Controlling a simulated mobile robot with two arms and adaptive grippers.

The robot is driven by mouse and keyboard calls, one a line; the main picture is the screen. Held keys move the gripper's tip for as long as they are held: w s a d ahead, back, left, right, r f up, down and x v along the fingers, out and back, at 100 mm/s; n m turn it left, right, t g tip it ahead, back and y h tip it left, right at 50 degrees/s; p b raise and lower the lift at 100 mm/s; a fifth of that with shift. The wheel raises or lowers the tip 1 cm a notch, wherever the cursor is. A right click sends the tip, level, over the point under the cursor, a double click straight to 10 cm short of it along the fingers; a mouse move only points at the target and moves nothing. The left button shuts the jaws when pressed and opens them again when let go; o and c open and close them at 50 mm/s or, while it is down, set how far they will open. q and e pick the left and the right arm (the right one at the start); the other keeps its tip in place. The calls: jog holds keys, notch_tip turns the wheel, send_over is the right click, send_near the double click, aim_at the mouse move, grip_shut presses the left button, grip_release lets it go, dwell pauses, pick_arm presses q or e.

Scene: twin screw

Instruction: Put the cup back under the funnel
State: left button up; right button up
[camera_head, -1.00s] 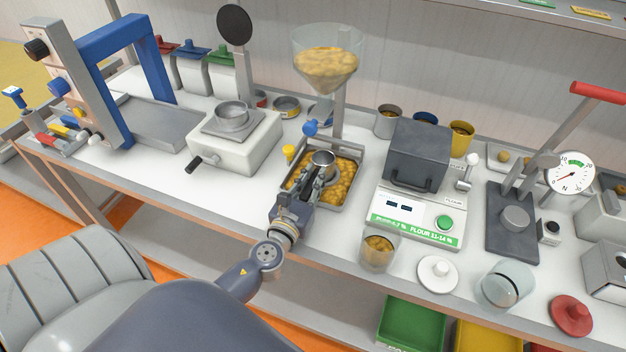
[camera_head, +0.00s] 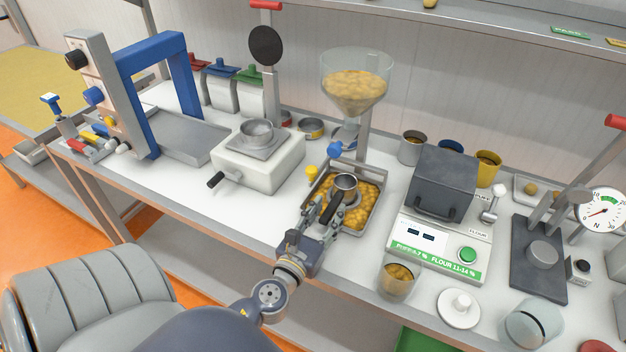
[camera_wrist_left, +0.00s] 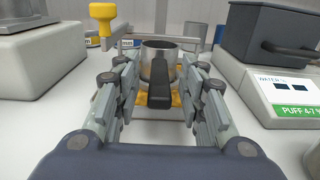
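The small metal cup (camera_head: 346,181) stands upright over the tray of yellow pieces (camera_head: 372,207), at the base of the funnel stand. Its dark handle points toward my left gripper (camera_head: 327,208). The clear funnel (camera_head: 355,85) with yellow pieces hangs above and behind the cup. In the left wrist view the cup (camera_wrist_left: 161,58) and its handle (camera_wrist_left: 159,88) lie between the fingers of my left gripper (camera_wrist_left: 160,72). The fingers are open, with a gap on each side of the handle. My right gripper is not in view.
A white box with a metal bowl (camera_head: 262,158) stands left of the tray. A dark-lidded machine (camera_head: 441,180) stands close on the right. A glass of yellow pieces (camera_head: 397,282) is near the front edge. A blue knob (camera_head: 334,149) is behind the cup.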

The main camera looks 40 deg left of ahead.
pick_arm(q)
jog(key=b+v, duration=0.2)
jog(key=v, duration=0.3)
jog(key=shift+s+d+f, duration=0.1)
jog(key=shift+s+f, duration=0.05)
jog(key=shift+s, duration=0.25)
jog(key=shift+r+v, duration=0.2)
jog(key=shift+v, duration=0.7)
